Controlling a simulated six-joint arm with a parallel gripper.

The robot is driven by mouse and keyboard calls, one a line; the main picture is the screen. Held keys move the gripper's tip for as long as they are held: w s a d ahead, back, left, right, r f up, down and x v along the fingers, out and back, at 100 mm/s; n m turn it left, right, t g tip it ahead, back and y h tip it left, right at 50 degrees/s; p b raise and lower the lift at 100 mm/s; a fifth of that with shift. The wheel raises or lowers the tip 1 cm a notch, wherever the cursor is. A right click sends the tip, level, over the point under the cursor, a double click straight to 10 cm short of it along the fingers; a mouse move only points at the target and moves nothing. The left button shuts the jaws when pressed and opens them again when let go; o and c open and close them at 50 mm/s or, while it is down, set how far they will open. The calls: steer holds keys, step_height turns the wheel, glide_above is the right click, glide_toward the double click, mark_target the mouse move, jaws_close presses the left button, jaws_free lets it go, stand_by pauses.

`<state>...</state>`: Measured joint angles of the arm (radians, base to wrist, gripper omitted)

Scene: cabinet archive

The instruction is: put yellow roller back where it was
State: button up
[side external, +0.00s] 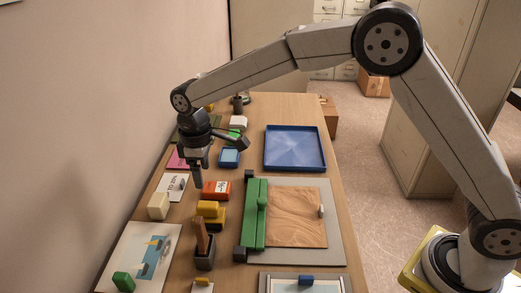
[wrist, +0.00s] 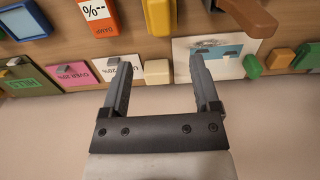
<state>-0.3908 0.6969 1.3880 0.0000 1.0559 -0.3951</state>
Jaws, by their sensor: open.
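A yellow item (side external: 209,210) with a raised top sits on the desk between a red-orange labelled box and a dark holder; I cannot tell for certain that it is the roller. What looks like the same item shows at the top of the wrist view (wrist: 158,14), beyond my fingertips. My gripper (side external: 197,181) is open and empty above the left side of the desk. In the wrist view its two fingers (wrist: 158,72) are spread apart, with a cream block (wrist: 157,74) seen between them, below and not held.
The red-orange box (side external: 216,190) and the dark holder with a brown handle (side external: 204,256) stand near the yellow item. A green bar (side external: 255,215) lies across a grey board to the right. A blue tray (side external: 294,165) is empty. The wall runs along the left edge.

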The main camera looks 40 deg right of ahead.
steer(key=s+d+f+m+t, duration=0.2)
steer(key=s+d+m, duration=0.7)
steer(key=s+d, duration=1.1)
steer(key=shift+s+d+f+t, duration=0.3)
steer(key=shift+s+f, duration=0.25)
steer(key=shift+s, duration=0.3)
steer(key=shift+c, duration=0.4)
